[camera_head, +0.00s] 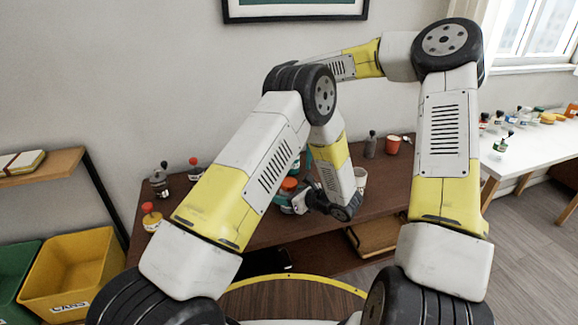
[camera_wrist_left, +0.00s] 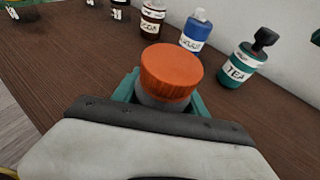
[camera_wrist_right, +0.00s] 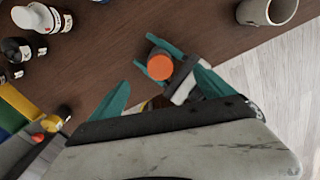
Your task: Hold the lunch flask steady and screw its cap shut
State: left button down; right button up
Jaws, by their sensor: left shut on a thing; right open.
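The flask has a ribbed orange cap (camera_head: 289,184) on top and a grey body (camera_wrist_left: 162,101) below. It stands upright over the brown tabletop. My left gripper (camera_wrist_left: 165,106) is shut around the body under the cap; its teal fingers show on both sides. In the head view the left gripper (camera_head: 302,200) reaches it from the right. In the right wrist view, my right gripper (camera_wrist_right: 161,78) is open and empty, with the orange cap (camera_wrist_right: 160,67) seen beyond its spread fingers. The right gripper is mostly hidden by my left arm in the head view. I cannot tell how tightly the cap sits.
A green TEA bottle (camera_wrist_left: 236,65), a blue bottle (camera_wrist_left: 194,32) and a brown bottle (camera_wrist_left: 152,18) stand near the flask. A white cup (camera_head: 360,180) and red cup (camera_head: 392,145) stand right of it. Bottles (camera_head: 151,218) stand at the left end. A yellow bin (camera_head: 75,270) is left of the table.

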notch_tip(320, 180, up, 10)
dwell(0.3)
jog(key=shift+r, duration=0.1)
pick_arm(q)
jog(key=c, duration=0.5)
grip_release()
jog(key=shift+v, duration=3.9)
jog(key=shift+r, duration=0.1)
